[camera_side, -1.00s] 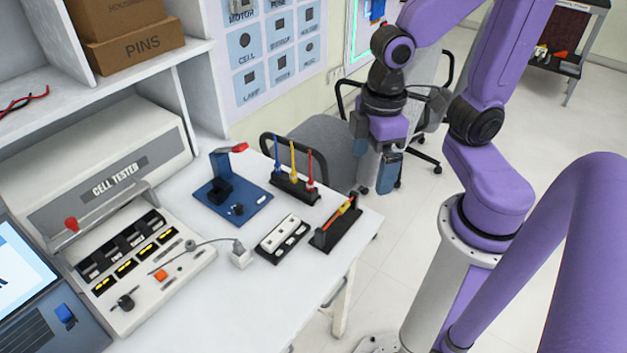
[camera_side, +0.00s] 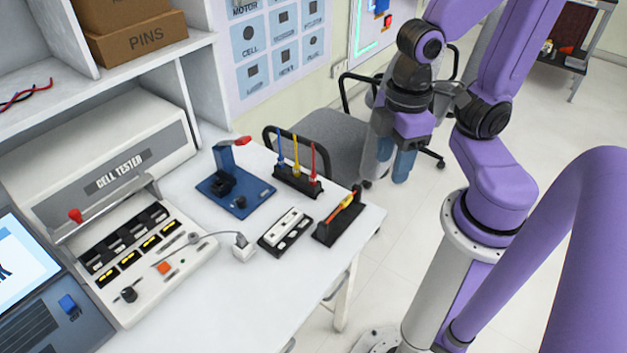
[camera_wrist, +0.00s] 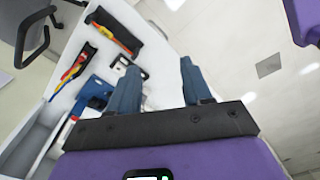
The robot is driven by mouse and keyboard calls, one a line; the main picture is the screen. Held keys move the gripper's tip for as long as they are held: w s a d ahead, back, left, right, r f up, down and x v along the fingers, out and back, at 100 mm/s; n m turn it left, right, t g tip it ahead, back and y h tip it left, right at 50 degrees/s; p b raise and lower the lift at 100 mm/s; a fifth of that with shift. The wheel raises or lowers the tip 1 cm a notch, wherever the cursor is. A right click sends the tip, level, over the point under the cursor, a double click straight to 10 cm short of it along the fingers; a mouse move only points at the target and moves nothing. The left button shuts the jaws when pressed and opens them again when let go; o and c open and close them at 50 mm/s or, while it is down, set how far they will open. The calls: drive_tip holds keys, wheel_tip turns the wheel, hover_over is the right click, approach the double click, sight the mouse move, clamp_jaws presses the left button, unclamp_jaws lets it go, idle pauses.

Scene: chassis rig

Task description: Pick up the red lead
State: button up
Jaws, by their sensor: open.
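The red lead (camera_side: 313,166) stands upright at the right end of a black rack (camera_side: 297,184), beside a yellow lead (camera_side: 296,158) and a blue lead (camera_side: 281,152). My gripper (camera_side: 394,160) is open and empty, to the right of the rack and past the table's edge, apart from the leads. It looks blurred in the side view. In the wrist view my two blue fingers (camera_wrist: 158,66) are spread apart with nothing between them.
A black holder (camera_side: 339,219) with an orange-yellow item, a white block on a black base (camera_side: 286,230) and a blue stand (camera_side: 240,197) are near the rack. The cell tester (camera_side: 120,170) fills the left. A chair (camera_side: 330,140) stands behind the table (camera_side: 220,290).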

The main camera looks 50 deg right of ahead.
drive_tip(key=w+f+m, duration=0.1)
drive_tip(key=w+m, duration=0.7)
drive_tip(key=w, duration=0.1)
drive_tip(key=m, duration=2.1)
hover_over(313, 174)
wheel_tip(313, 174, down, 6)
drive_tip(key=r, duration=0.1)
drive_tip(key=f, duration=1.1)
drive_tip(key=shift+s+f, duration=0.2)
drive_tip(key=shift+s, duration=0.1)
drive_tip(key=shift+w+f, duration=0.15)
drive_tip(key=shift+f, duration=1.5)
drive_tip(key=shift+w+f, duration=0.1)
drive_tip(key=shift+f, duration=1.55)
clamp_jaws()
